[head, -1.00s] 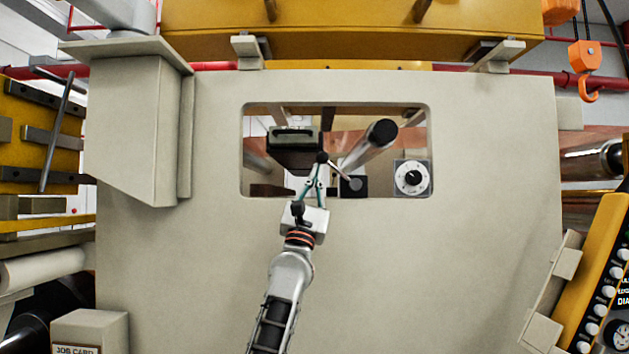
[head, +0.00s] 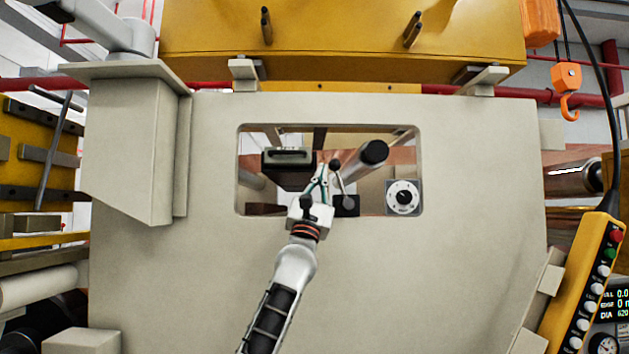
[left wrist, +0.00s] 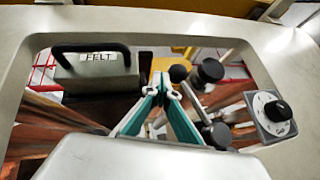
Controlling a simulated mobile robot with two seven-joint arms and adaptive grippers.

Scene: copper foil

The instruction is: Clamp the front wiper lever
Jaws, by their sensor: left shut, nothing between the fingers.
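The lever (head: 341,181) is a short rod with a dark ball knob (head: 335,163), rising from a dark block (head: 346,205) inside the opening in the cream panel. It stands nearly upright, leaning slightly left. The left wrist view shows its knob (left wrist: 178,73) and its rod running down to the right. My left gripper (head: 325,167) reaches into the opening from below, fingers shut and empty, just left of the knob. In the left wrist view its fingertips (left wrist: 162,82) meet close beside the knob; whether they touch it I cannot tell. My right gripper is not in view.
The opening's rim (head: 330,127) surrounds my fingers. A box labelled FELT (left wrist: 97,70) with a black handle stands left of the lever. A dark-ended roller (head: 374,153) and a dial (head: 403,197) are to the right. An orange hook (head: 569,106) hangs far right.

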